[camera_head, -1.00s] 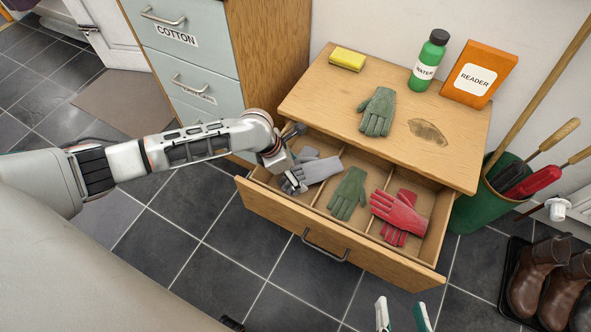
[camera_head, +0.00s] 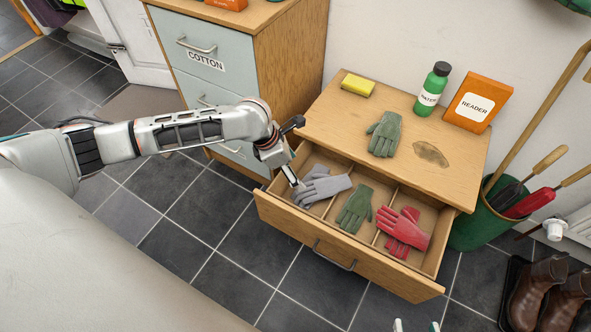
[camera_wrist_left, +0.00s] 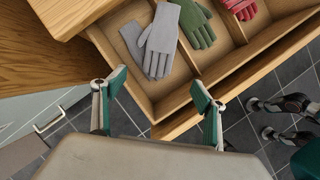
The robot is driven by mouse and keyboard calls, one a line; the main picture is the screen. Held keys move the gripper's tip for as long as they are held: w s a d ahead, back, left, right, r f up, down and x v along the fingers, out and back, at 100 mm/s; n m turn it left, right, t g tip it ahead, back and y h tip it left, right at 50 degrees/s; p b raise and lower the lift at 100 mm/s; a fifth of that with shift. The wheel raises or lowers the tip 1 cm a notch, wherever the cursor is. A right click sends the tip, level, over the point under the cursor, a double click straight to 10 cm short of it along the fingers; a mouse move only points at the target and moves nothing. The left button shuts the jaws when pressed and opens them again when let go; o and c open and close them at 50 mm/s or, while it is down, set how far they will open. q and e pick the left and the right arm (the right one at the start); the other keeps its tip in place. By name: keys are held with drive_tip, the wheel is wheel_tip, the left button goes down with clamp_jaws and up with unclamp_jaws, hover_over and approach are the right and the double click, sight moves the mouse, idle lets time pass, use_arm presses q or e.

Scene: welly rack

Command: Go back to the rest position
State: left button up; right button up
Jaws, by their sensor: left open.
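My left gripper (camera_head: 294,180) is over the left end of the open drawer (camera_head: 345,252), above the grey gloves (camera_head: 322,188). In the left wrist view its two fingers (camera_wrist_left: 158,88) stand wide apart with nothing between them, and the grey gloves (camera_wrist_left: 158,42) lie clear of them in the left compartment. One green glove (camera_head: 355,207) lies in the middle compartment and the red gloves (camera_head: 404,230) in the right one. My right gripper (camera_head: 416,327) shows only as two separated fingertips at the bottom edge of the head view, with nothing seen between them.
Another green glove (camera_head: 384,134), a yellow sponge (camera_head: 357,85), a green bottle (camera_head: 432,88) and an orange box (camera_head: 478,99) are on the cabinet top. A grey drawer unit (camera_head: 205,85) stands left, a green bucket (camera_head: 475,228) and brown boots (camera_head: 545,291) right. Floor in front is clear.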

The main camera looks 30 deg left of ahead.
drive_tip(key=shift+w+r, duration=0.15)
drive_tip(key=shift+r, duration=0.15)
